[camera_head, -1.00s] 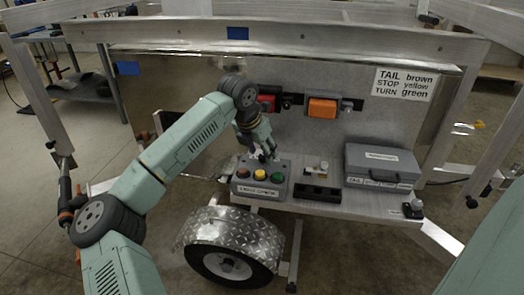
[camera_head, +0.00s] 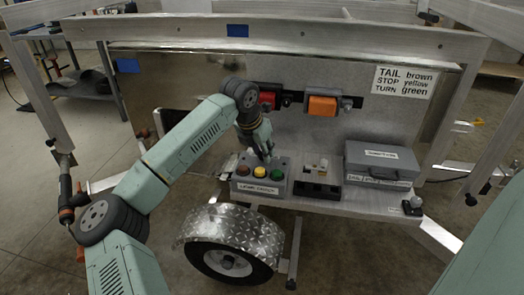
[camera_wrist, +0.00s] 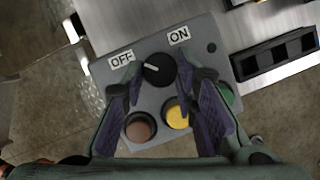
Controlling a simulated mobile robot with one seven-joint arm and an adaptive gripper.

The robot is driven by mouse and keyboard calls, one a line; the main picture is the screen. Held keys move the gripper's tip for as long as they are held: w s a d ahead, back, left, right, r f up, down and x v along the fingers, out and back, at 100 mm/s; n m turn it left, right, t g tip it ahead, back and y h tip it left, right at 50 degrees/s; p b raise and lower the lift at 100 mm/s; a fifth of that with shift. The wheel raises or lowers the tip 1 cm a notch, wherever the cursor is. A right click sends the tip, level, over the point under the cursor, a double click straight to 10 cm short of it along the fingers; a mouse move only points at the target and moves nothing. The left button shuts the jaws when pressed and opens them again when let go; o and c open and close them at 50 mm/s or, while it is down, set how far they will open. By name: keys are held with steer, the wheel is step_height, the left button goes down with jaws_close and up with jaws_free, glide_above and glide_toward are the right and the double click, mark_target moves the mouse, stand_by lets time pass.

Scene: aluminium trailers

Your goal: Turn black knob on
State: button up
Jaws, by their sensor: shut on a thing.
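The black knob (camera_wrist: 160,70) shows in the wrist view near the top of a grey control box (camera_wrist: 203,31). Its white mark points to the upper left, toward the OFF label (camera_wrist: 121,59). The ON label (camera_wrist: 179,36) is to the knob's upper right. My gripper (camera_wrist: 164,82) has one finger on each side of the knob and is shut on it. In the head view, my gripper (camera_head: 265,154) points down at the back of the control box (camera_head: 283,170), where my fingers hide the knob.
Brown (camera_wrist: 140,127), yellow (camera_wrist: 177,115) and green (camera_wrist: 227,96) buttons lie just in front of the knob, close to my fingers. A black socketed holder (camera_head: 317,190) and a grey case (camera_head: 380,166) stand to the right. Red (camera_head: 267,100) and orange (camera_head: 322,105) lamps are on the panel behind.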

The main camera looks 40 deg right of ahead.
jaws_close()
steer(key=shift+m, duration=0.3)
steer(key=m, duration=0.1)
steer(key=m+g, duration=0.1)
steer(key=shift+w+m, duration=0.2)
steer(key=shift+m, duration=0.1)
steer(key=m+g, duration=0.1)
steer(key=m, duration=0.1)
steer(key=m+g+p, duration=0.1)
steer(key=m, duration=0.2)
steer(key=shift+w+d+r+m, duration=0.1)
steer(key=shift+w+r+m, duration=0.05)
steer(key=shift+m, duration=0.15)
steer(key=m+g+p, duration=0.1)
steer(key=m, duration=0.1)
steer(key=m+y+p, duration=0.1)
steer(key=m, duration=0.1)
steer(key=shift+w+d+g+p, duration=0.1)
steer(key=shift+w+g+p, duration=0.05)
steer(key=shift+g+p, duration=0.25)
steer(key=shift+w+d+m+g+y+p, duration=0.15)
steer(key=shift+m+y+p, duration=0.35)
steer(key=shift+m, duration=0.75)
steer(key=shift+s+m+g+y+p, duration=0.1)
steer(key=shift+m+g+y+p, duration=0.3)
steer(key=shift+m, duration=0.85)
